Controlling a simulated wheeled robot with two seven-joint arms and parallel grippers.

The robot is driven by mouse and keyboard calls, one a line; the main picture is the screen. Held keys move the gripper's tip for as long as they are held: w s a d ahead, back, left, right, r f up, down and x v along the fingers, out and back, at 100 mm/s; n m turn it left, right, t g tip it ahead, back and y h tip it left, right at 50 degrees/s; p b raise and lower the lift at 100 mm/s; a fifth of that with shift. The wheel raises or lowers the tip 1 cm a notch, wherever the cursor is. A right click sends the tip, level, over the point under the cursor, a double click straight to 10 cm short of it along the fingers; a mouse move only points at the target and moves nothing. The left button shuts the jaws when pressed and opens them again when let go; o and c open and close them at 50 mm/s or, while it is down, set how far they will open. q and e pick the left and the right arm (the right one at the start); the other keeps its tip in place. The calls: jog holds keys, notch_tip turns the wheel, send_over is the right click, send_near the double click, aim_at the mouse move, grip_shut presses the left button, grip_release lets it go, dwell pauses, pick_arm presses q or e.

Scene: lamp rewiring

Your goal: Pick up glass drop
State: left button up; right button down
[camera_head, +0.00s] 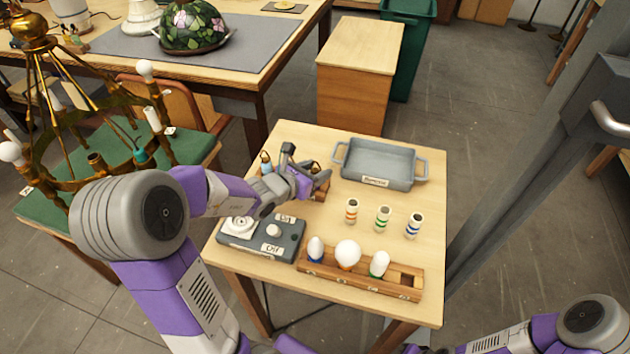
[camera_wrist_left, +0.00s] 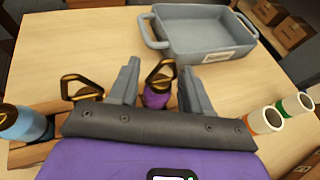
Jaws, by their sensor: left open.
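Glass drops with brass hooks stand in a small wooden rack (camera_head: 322,191) at the table's back left. In the left wrist view, a purple glass drop (camera_wrist_left: 156,97) with a brass loop on top stands between the spread fingers of my left gripper (camera_wrist_left: 158,88). A light blue glass drop (camera_wrist_left: 22,123) is at the far left. Another brass hook (camera_wrist_left: 80,88) shows beside the left finger; its body is hidden by the gripper. In the head view my left gripper (camera_head: 298,178) is low over the rack and hides most of it. My right gripper is out of view.
Several banded tubes (camera_head: 383,217) stand to the right. A wooden bulb rack (camera_head: 360,276) and a grey switch box (camera_head: 262,238) are in front. A brass chandelier (camera_head: 80,110) stands at left.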

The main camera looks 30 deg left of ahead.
pick_arm(q)
jog(key=shift+w+f, duration=0.1)
jog(key=shift+w, duration=0.2)
jog(key=c, duration=0.7)
